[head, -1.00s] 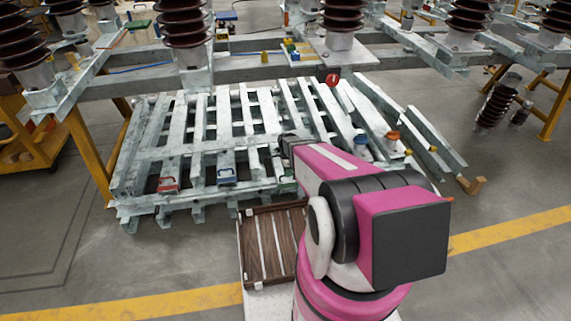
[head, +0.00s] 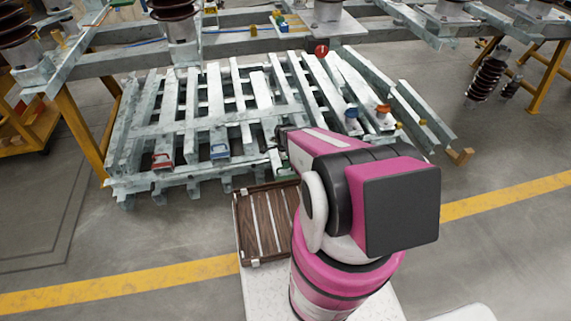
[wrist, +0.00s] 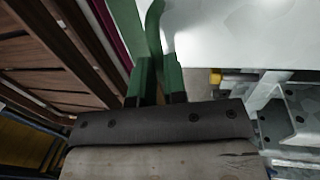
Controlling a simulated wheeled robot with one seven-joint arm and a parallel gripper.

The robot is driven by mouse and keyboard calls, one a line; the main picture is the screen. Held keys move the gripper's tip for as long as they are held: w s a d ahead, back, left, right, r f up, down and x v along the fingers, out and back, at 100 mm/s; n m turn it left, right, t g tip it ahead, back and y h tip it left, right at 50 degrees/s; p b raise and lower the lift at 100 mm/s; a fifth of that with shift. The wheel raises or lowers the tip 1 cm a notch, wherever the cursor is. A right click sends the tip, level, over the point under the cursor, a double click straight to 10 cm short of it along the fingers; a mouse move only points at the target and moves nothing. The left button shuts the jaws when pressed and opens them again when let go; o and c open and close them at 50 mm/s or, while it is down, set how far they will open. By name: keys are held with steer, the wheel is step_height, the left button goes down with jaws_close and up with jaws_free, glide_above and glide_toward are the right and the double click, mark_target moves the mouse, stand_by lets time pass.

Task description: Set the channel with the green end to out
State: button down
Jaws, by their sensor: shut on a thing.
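Several grey metal channels lie side by side on a grey rack (head: 125,188) in the head view. Their near ends carry coloured handles: red (head: 163,162) at the left, then blue (head: 220,152). The green end is mostly hidden by my arm in the head view; a little dark green shows left of it. In the wrist view the green handle (wrist: 146,78) stands close up, with two green uprights just beyond the dark bolted bar. My gripper (wrist: 160,95) is shut on the green handle. Its fingertips are not clear, and my arm hides them in the head view.
Blue (head: 351,113) and orange (head: 383,110) caps show right of my arm. A red round marker (head: 321,50) stands behind the rack. A slatted brown crate (head: 240,240) lies close in front of the rack. Open floor lies left and right.

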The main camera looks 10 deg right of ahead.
steer(key=c, duration=1.2)
jaws_free()
steer(key=shift+o, duration=0.2)
step_height(320, 180, up, 11)
steer(key=w, duration=0.2)
steer(key=shift+f, duration=0.2)
steer(key=s+r+n+t, duration=0.1)
steer(key=s+r+n, duration=0.2)
steer(key=r+n, duration=0.5)
steer(key=s+r+n+t, duration=0.1)
steer(key=s+r+n, duration=0.2)
steer(key=r+n, duration=0.5)
steer(key=shift+a+n, duration=0.3)
steer(key=shift+n, duration=0.7)
